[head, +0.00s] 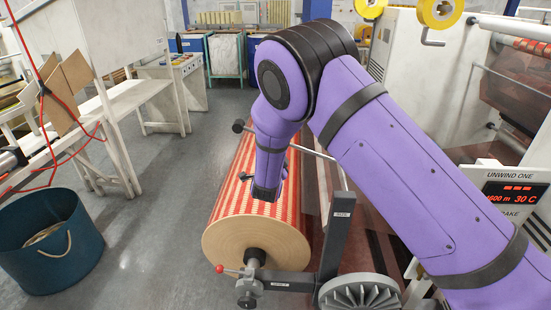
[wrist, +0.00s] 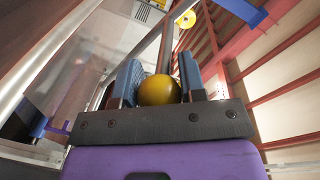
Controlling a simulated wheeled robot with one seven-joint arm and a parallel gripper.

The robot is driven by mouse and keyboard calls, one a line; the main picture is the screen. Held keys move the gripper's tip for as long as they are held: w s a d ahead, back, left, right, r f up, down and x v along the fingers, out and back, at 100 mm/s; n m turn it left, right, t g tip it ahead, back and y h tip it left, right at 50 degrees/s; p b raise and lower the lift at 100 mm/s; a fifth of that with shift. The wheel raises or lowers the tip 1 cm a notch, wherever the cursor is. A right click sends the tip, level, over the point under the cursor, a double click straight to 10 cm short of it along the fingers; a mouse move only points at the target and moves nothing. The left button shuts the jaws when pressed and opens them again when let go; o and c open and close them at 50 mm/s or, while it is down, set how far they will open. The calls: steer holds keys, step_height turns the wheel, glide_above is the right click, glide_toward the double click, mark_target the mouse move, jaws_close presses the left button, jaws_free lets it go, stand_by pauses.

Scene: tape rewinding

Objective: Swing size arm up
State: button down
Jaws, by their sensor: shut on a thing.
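In the wrist view, my gripper (wrist: 160,76) has blue-padded fingers on either side of a yellow ball knob (wrist: 158,91) and is shut on it. A grey bar (wrist: 166,42) runs away beyond the knob.
A red-tipped lever (head: 220,268) sticks out at the roll's near end. A grey handwheel (head: 360,294) and a display panel (head: 516,200) are at the right. A blue bin (head: 50,250) stands at the left. The floor between bin and roll is clear.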

steer(key=shift+w+r, duration=0.1)
steer(key=shift+r, duration=0.15)
steer(key=c, duration=0.7)
jaws_free()
steer(key=shift+d, duration=0.1)
steer(key=s+a, duration=0.1)
steer(key=s, duration=1)
steer(key=shift+r, duration=0.45)
steer(key=shift+a, duration=0.1)
steer(key=shift+w, duration=0.1)
